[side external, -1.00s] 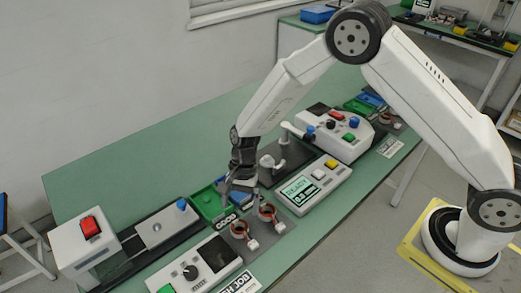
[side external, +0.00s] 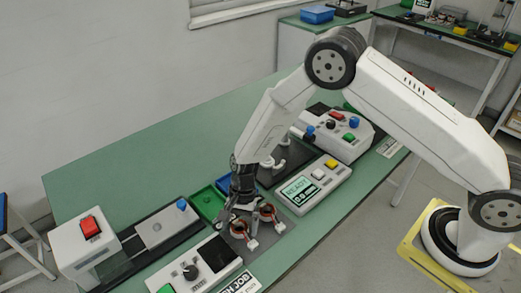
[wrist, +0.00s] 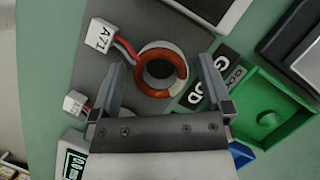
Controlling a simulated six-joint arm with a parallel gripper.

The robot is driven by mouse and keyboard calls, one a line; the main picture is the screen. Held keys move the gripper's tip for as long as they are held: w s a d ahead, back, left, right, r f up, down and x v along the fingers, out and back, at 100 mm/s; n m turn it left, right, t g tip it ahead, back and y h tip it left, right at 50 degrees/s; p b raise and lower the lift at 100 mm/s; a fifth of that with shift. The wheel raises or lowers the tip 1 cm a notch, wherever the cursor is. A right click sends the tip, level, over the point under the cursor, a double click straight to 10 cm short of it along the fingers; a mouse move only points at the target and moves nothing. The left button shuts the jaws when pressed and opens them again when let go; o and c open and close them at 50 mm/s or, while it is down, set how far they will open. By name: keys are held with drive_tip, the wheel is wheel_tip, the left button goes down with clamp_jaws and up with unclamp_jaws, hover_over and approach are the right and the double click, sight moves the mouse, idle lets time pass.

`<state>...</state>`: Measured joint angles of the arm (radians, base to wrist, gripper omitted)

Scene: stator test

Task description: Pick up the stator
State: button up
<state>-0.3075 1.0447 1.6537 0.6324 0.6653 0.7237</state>
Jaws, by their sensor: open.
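A stator (wrist: 181,72), a ring with copper windings and a dark centre hole, lies on the grey mat (wrist: 85,35) in the wrist view. Red and dark wires run from it to a white connector (wrist: 103,39) marked A71. My gripper (wrist: 160,68) is open, with one finger on each side of the ring and visible gaps to it. In the side view my gripper (side external: 238,210) is low over the left stator (side external: 239,231), partly covering it. A second stator (side external: 268,213) lies just to the right.
A green tray (wrist: 275,95) and a GOOD label (wrist: 208,80) lie beside the stator. A second white connector (wrist: 75,103) shows at the left. In the side view a READY display box (side external: 312,187) and a knob box (side external: 200,270) flank the mat.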

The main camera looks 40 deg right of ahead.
idle(0.5)
clamp_jaws()
drive_tip(key=shift+r, duration=0.7)
drive_tip(key=s+d+r, duration=0.5)
drive_tip(key=s+r, duration=0.6)
drive_tip(key=s, duration=0.2)
drive_tip(key=shift+r, duration=0.25)
